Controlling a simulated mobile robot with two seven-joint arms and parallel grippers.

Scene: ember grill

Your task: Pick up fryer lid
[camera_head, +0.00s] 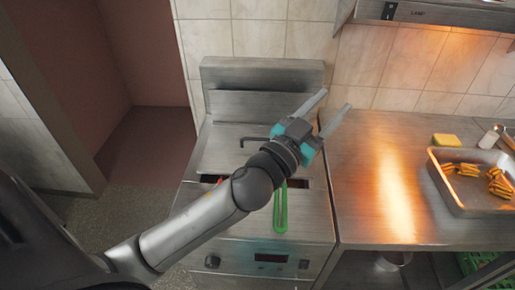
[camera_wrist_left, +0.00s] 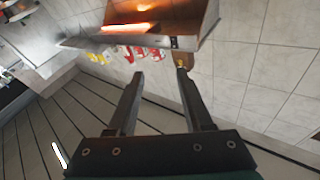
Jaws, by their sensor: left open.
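The steel fryer (camera_head: 265,255) stands against the tiled wall in the head view. A flat steel lid (camera_head: 222,150) with a dark bar handle (camera_head: 250,140) appears to cover its back part. My left arm crosses over the fryer and hides part of it. My left gripper (camera_head: 336,100) is open and empty, above and to the right of the lid handle, with its fingers pointing up and right. In the left wrist view, the open fingers (camera_wrist_left: 160,76) have nothing between them, and the lid does not show. My right gripper is not in view.
A green basket handle (camera_head: 281,208) sticks out at the fryer's front. A steel counter (camera_head: 365,190) adjoins on the right, with a tray (camera_head: 464,206) of food, a yellow sponge (camera_head: 445,140) and a shaker (camera_head: 490,137). A hood (camera_head: 440,14) hangs above the counter.

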